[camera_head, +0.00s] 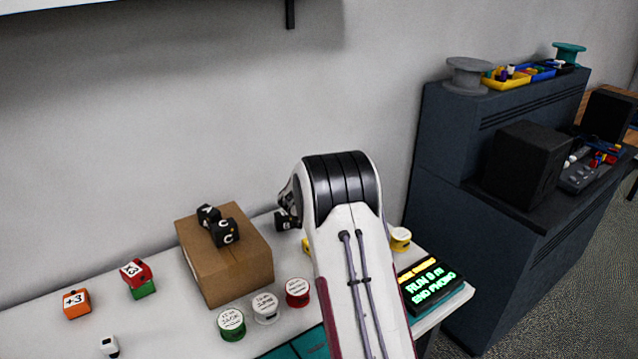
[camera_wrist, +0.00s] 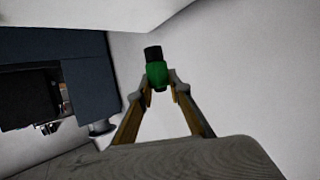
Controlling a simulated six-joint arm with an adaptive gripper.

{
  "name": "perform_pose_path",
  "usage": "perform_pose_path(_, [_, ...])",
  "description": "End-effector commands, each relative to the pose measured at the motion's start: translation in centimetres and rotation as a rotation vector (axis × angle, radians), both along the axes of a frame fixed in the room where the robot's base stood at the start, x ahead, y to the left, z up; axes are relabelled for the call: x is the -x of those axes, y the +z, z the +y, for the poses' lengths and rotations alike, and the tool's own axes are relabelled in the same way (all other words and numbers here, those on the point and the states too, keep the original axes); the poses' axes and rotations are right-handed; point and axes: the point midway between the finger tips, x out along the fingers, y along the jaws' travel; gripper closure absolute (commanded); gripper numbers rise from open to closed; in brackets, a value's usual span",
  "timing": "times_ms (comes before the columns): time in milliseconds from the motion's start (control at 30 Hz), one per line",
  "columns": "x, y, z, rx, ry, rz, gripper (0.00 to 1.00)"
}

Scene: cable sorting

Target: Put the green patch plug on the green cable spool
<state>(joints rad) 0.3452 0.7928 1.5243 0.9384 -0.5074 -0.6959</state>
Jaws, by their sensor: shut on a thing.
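The green patch plug (camera_wrist: 157,75), with a black end, is held between the fingertips of my gripper (camera_wrist: 158,86) in the wrist view, against pale wall. The green cable spool (camera_head: 231,325), with a white labelled top, stands on the white table at the front in the head view. My arm hides most of the gripper and the plug there. The gripper is up by the arm's far end, to the right of and apart from the green spool.
A white spool (camera_head: 265,308) and a red spool (camera_head: 298,292) stand beside the green one. A cardboard box (camera_head: 222,277) carries black blocks. A yellow spool (camera_head: 400,239) and a lit display (camera_head: 432,284) lie right. A red block (camera_head: 135,271) sits on a green block.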

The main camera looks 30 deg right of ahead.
Motion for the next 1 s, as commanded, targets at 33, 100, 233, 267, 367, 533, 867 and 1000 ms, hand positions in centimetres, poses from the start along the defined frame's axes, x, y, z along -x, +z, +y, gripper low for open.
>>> perform_pose_path(33, [0.0,0.0,0.0,0.0,0.0,0.0,1.0])
perform_pose_path(100, [0.0,0.0,0.0,0.0,0.0,0.0,1.0])
perform_pose_path(233, [0.0,0.1,0.0,0.0,0.001,-0.001,1.0])
perform_pose_path(267, [0.0,0.1,0.0,0.0,0.001,-0.001,1.0])
perform_pose_path(367, [0.1,0.4,0.0,-0.001,0.008,-0.001,1.0])
perform_pose_path(533, [0.2,1.9,0.1,0.002,0.043,-0.002,1.0])
perform_pose_path(867, [0.4,5.3,1.7,0.001,0.165,0.0,1.0])
perform_pose_path(1000, [0.4,6.2,2.6,0.001,0.21,0.0,1.0])
